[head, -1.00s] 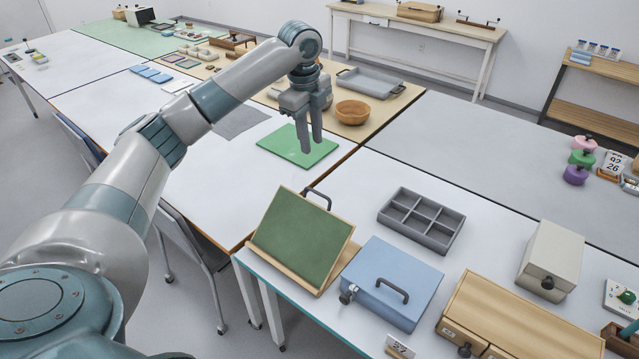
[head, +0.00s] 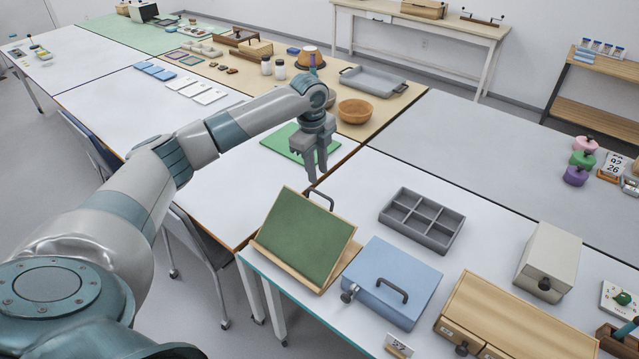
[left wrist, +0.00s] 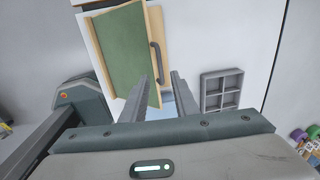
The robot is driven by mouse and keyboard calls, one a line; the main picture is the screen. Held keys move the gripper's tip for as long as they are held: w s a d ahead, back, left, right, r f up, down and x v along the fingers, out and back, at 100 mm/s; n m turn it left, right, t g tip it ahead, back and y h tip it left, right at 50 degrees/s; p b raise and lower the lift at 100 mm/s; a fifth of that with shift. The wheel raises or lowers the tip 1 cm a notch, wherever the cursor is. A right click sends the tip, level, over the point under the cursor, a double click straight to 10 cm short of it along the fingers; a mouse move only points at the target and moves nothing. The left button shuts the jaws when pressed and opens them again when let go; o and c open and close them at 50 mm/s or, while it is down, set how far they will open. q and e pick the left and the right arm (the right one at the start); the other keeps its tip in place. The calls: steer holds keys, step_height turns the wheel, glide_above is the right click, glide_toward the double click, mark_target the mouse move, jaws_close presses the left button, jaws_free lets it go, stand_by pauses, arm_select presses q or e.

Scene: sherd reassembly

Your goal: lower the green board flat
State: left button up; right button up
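The green board (head: 304,238) has a wooden frame and stands tilted up on a wooden base at the near table's left end. A dark bar handle (head: 321,198) sits at its top edge. In the left wrist view the board (left wrist: 122,45) shows at upper left, with its handle (left wrist: 156,62) just beyond the fingers. My left gripper (head: 317,178) is above and behind the board's top edge, fingers pointing down, apart from the handle. Its two fingers (left wrist: 160,92) are parted with nothing between them. My right gripper is not in view.
A blue box (head: 392,281) with a handle stands right of the board, close to its base. A grey divided tray (head: 421,220) lies behind it. A wooden drawer box (head: 515,318) is farther right. A flat green mat (head: 300,143) lies on the table behind.

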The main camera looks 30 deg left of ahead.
mark_target(319, 194)
arm_select(q)
steer(key=f, duration=0.2)
steer(key=f+p, duration=0.1)
steer(key=f, duration=0.2)
steer(key=f+p, duration=0.1)
steer(key=f, duration=0.1)
steer(key=shift+w+f, duration=0.25)
steer(key=shift+w, duration=0.15)
steer(key=shift+c, duration=0.3)
jaws_close()
stand_by(0.8)
